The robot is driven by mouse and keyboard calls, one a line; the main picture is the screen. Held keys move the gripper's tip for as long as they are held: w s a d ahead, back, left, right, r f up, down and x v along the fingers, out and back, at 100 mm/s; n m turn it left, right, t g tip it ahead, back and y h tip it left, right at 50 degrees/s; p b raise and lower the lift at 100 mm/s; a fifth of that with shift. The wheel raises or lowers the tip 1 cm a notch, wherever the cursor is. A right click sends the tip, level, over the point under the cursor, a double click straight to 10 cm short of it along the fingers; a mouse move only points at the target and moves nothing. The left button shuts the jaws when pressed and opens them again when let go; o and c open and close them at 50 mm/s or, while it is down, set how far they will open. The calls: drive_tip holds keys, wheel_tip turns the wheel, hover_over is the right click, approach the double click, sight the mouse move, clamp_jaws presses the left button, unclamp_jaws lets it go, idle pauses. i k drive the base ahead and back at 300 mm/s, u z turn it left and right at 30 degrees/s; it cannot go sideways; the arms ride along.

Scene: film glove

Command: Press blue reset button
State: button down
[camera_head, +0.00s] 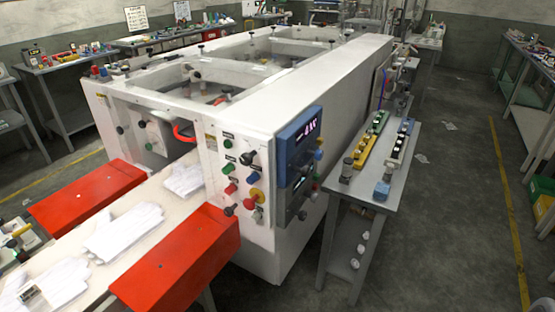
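A white machine (240,110) has a control panel (212,150) on its near end, with several small round green, red and dark buttons and knobs. One button on the panel (253,180) looks blue or blue-green; its exact colour is too small to tell. No label reading reset can be made out. My gripper is not in view.
White gloves (124,228) lie on a pale conveyor between red guards (180,264) in front of the panel. A narrow grey table (362,189) with coloured parts stands close along the machine's right side. Open grey floor (440,220) lies further right.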

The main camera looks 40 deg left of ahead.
sight(252, 179)
drive_tip(key=z, duration=0.05)
drive_tip(key=i, duration=0.8)
drive_tip(key=u, duration=4.75)
